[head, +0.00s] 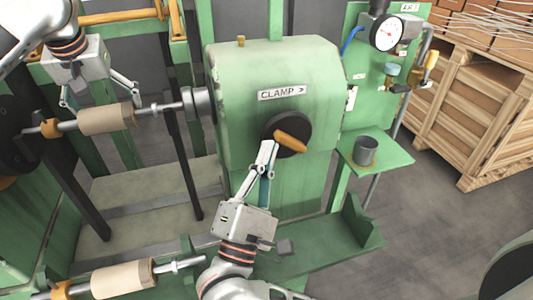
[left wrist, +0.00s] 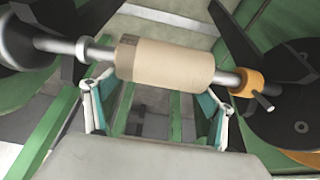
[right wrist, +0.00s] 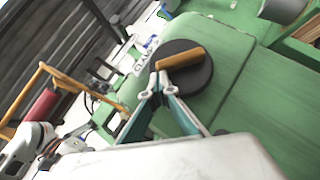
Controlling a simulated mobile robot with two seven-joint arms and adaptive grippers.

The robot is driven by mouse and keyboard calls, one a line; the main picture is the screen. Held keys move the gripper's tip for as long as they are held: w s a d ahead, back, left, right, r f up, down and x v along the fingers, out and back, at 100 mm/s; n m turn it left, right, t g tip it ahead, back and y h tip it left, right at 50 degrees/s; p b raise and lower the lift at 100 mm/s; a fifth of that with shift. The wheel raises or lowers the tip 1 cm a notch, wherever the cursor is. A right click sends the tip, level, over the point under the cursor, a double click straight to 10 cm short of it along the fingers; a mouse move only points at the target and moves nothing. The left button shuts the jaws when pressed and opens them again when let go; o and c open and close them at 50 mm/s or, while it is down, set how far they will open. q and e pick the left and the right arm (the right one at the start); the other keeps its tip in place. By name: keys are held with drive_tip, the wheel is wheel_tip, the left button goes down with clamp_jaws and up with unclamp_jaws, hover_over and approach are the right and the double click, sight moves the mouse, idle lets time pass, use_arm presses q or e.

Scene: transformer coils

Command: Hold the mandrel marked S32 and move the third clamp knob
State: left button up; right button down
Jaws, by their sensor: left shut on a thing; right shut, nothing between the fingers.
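A mandrel with a beige sleeve (head: 106,119) spans between a black disc and the green clamp housing. I cannot read S32 on it. It also shows in the left wrist view (left wrist: 170,62). My left gripper (head: 100,106) is shut on it, one finger towards each end of the sleeve. The clamp knob (head: 300,128) is a black disc with an orange bar handle (head: 291,141), below a "CLAMP >" label (head: 282,92). The handle also shows in the right wrist view (right wrist: 181,59). My right gripper (head: 268,147) is shut and empty, its fingertips close to the handle's end; contact is unclear.
A second sleeved mandrel (head: 123,279) lies at the lower left. A small green shelf (head: 392,157) bears a grey cup (head: 364,150). A pressure gauge (head: 387,33) is above it. Wooden crates (head: 480,110) stand at the right. Grey floor between them is clear.

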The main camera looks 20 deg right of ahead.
drive_tip(key=shift+d+r+m+g+h, duration=0.1)
drive_tip(key=shift+r+m+g+h, duration=0.25)
drive_tip(key=shift+m+g, duration=0.3)
drive_tip(key=shift+r+m+g, duration=0.25)
drive_tip(key=shift+r+m, duration=0.1)
drive_tip(key=shift+m, duration=0.2)
drive_tip(key=shift+r, duration=0.15)
drive_tip(key=shift+d+r, duration=0.15)
drive_tip(key=shift+r, duration=0.45)
idle(0.5)
